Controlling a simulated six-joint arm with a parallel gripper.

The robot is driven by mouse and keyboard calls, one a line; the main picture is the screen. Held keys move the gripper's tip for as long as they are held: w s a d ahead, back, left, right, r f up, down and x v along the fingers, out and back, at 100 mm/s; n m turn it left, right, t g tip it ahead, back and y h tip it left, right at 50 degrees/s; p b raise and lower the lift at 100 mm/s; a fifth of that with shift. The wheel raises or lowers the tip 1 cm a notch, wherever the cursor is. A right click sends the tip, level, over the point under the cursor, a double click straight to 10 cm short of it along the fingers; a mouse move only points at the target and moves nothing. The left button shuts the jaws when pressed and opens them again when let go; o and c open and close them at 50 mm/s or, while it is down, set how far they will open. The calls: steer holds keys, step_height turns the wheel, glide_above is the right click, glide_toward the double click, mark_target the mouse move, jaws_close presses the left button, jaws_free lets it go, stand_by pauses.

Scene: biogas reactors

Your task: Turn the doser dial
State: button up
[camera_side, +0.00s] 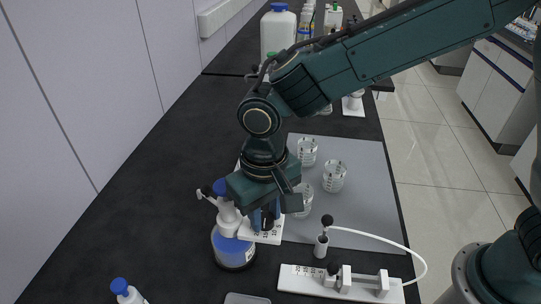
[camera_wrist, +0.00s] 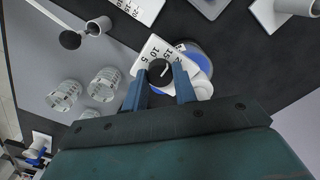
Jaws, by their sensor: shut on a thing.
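The doser dial (camera_wrist: 161,72) is a black round knob with a white pointer line, set on a white plate (camera_wrist: 151,47) marked with numbers such as 5, 10 and 15. In the side view the plate (camera_side: 272,236) sticks out from a white doser head on a bottle of blue liquid (camera_side: 233,248). My gripper (camera_wrist: 160,77) is shut on the dial, with one blue finger on each side of it. In the side view my gripper (camera_side: 267,218) points down over the plate, and its fingers mostly hide the dial.
Several glass beakers (camera_side: 333,176) stand on a grey mat (camera_side: 366,190) behind and right of my gripper. A white scaled device (camera_side: 305,281) with a black-knobbed post and white tube lies in front. A small blue-capped bottle (camera_side: 123,290) stands front left.

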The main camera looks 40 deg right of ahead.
mark_target(265, 218)
steer(key=shift+r, duration=0.1)
steer(key=o, duration=1)
steer(key=shift+c, duration=0.2)
steer(key=shift+r, duration=0.1)
step_height(265, 218, up, 14)
steer(key=shift+f, duration=0.2)
